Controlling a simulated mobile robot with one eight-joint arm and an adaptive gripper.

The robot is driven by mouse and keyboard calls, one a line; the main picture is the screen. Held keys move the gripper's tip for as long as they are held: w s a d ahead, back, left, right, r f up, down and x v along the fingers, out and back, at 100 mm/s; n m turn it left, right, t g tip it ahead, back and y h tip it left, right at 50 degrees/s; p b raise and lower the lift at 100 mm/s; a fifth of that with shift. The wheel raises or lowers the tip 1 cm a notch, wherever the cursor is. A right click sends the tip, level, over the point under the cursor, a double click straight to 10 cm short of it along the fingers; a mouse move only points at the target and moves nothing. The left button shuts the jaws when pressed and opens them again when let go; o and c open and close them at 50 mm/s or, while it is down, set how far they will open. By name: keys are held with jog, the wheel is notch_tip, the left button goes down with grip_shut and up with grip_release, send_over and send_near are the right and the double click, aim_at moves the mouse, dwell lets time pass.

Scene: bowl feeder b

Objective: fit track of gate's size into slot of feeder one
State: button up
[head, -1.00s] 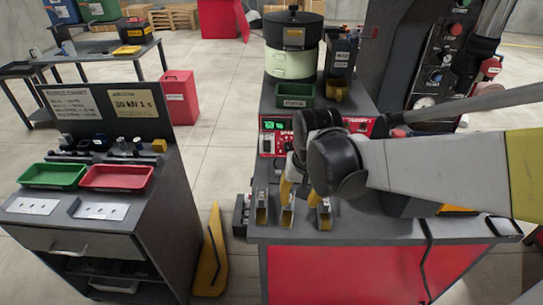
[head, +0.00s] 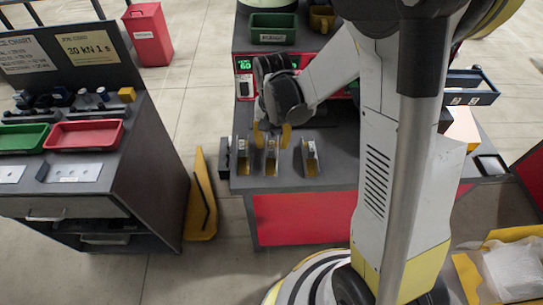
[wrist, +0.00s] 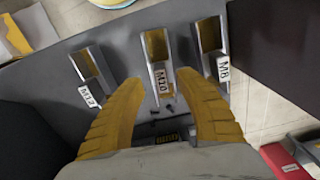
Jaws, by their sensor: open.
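Three short grey-and-yellow channel tracks stand in a row on the dark bench. They are the M8 track (wrist: 210,45), the M10 track (wrist: 157,55) in the middle and the M12 track (wrist: 92,75). In the head view the middle track (head: 271,157) lies just in front of my gripper (head: 272,137). My gripper, with yellow fingers, is open and empty, and the wrist view shows its fingertips (wrist: 160,85) spread on either side of the M10 track's labelled end. I cannot tell whether they touch it. The feeder's slot and the gate's size are not readable here.
A red control panel with a green display (head: 244,64) stands behind the tracks, with a green bin (head: 273,28) beyond. A yellow floor stand (head: 201,200) leans beside the bench. A cart with a red tray (head: 84,135) and a green tray (head: 22,138) stands left.

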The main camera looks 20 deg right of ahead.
aim_at(272, 146)
notch_tip(272, 146, down, 4)
jog(key=shift+w+r+b, duration=0.1)
jog(key=shift+w+b, duration=0.05)
jog(key=shift+b, duration=0.55)
jog(key=shift+r, duration=0.1)
grip_shut()
jog(key=shift+r, duration=0.15)
